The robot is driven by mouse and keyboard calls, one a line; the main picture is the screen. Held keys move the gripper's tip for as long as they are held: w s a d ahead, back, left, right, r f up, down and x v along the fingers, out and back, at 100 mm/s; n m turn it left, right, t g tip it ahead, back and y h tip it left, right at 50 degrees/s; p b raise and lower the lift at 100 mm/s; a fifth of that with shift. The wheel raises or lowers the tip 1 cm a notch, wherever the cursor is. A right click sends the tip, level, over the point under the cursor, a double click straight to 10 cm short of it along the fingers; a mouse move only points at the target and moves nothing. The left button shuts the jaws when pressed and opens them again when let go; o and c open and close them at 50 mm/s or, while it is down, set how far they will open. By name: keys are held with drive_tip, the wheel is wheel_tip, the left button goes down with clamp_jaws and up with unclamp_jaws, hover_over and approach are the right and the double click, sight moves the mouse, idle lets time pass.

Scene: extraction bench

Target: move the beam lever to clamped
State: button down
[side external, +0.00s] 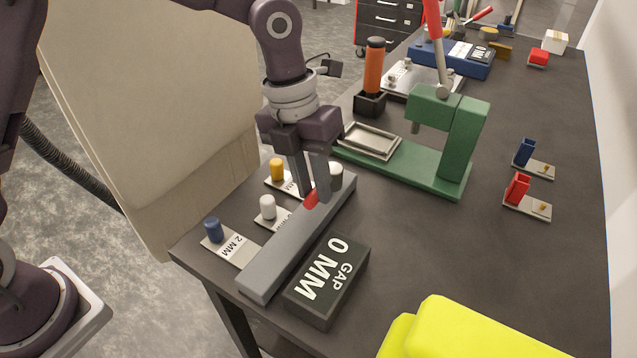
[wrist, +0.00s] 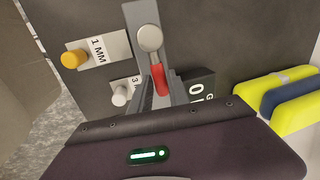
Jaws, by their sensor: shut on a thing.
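The grey beam (side external: 290,246) lies along the left part of the bench. Near its far end is a lever with a red handle (side external: 311,200) and a pale round hub (side external: 336,176). In the wrist view the red handle (wrist: 160,80) extends from the round hub (wrist: 149,38) toward my gripper, roughly along the beam (wrist: 138,12). My gripper (side external: 317,198) points down over the beam and is shut on the red handle; its fingers (wrist: 160,90) stand on either side of it. The fingers hide part of the handle. No clamped mark is readable.
A dark box reading GAP 0 MM (side external: 328,283) stands beside the beam. Blue (side external: 212,230), white (side external: 268,207) and yellow (side external: 277,170) pegs on labelled plates line its other side. A green press (side external: 462,150) stands behind.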

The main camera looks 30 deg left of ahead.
drive_tip(key=shift+a+m, duration=0.2)
drive_tip(key=shift+m, duration=0.1)
idle(0.4)
drive_tip(key=c, duration=1.3)
unclamp_jaws()
drive_tip(key=shift+o, duration=0.2)
drive_tip(key=shift+r, duration=0.1)
wheel_tip(320, 180, up, 7)
drive_tip(key=a, duration=0.1)
drive_tip(key=shift+a, duration=0.15)
